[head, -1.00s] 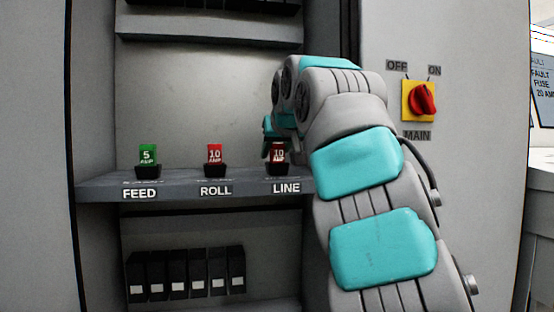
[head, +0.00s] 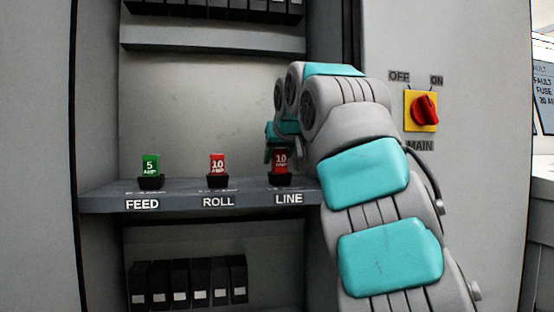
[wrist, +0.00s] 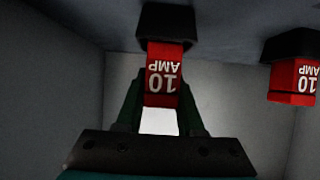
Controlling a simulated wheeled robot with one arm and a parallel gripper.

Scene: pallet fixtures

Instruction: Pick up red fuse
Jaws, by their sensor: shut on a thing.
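A red 10 amp fuse (head: 280,160) stands upright in the black holder (head: 281,180) above the LINE label. It also shows in the wrist view (wrist: 163,75), upside down, with its end in the holder (wrist: 166,28). My gripper (wrist: 160,103) is shut on this fuse, one finger on each side. In the head view my gripper (head: 280,150) comes down on it from above and partly hides its top. A second red 10 amp fuse (head: 217,163) stands in the ROLL holder, apart from my gripper. It shows at the right in the wrist view (wrist: 294,80).
A green 5 amp fuse (head: 150,165) stands in the FEED holder at the left of the grey shelf (head: 170,200). Several black blocks (head: 180,283) stand below. The red MAIN switch (head: 425,110) is on the panel at right.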

